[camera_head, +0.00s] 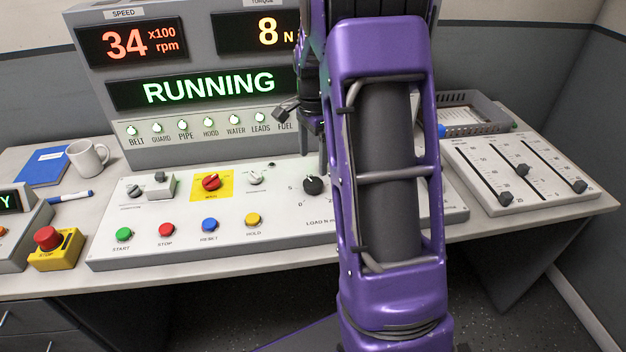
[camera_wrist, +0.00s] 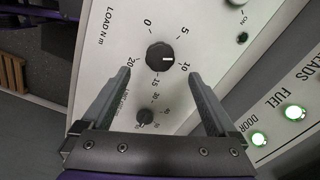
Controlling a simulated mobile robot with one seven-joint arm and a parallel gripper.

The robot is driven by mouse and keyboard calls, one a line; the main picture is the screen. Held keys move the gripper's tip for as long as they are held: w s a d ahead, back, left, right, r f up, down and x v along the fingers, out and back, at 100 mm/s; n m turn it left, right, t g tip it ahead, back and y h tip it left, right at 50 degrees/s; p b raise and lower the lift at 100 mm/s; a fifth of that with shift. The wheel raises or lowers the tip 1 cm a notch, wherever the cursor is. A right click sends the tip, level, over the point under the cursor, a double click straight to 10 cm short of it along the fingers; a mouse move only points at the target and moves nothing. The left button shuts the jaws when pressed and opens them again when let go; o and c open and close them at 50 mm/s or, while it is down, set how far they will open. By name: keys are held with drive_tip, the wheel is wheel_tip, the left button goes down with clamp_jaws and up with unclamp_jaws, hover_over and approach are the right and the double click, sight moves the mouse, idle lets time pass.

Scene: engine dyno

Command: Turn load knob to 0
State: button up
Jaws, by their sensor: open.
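The load knob (camera_head: 313,185) is a black round dial on the white console, beside the "LOAD N m" label and just left of my purple arm. In the wrist view, the load knob (camera_wrist: 159,57) has a scale from 0 to 20 around it. Its white pointer mark faces right, between 5 and 10. My gripper (camera_wrist: 159,75) is open and empty. Its fingertips lie left and right of the knob in that view, and I see no contact. In the head view my arm hides most of the gripper and part of the scale.
A smaller dial (camera_wrist: 145,116) sits between the fingers in the wrist view. A red selector (camera_head: 211,182), a small grey dial (camera_head: 255,177) and several coloured buttons share the console. The display (camera_head: 193,88) reads RUNNING; the torque display (camera_head: 267,32) shows 8. A slider panel (camera_head: 520,172) is right.

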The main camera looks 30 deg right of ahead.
sight(313, 182)
wheel_tip(313, 182, down, 7)
drive_tip(key=shift+f+b, duration=0.15)
drive_tip(key=shift+b, duration=0.2)
drive_tip(key=c, duration=1.4)
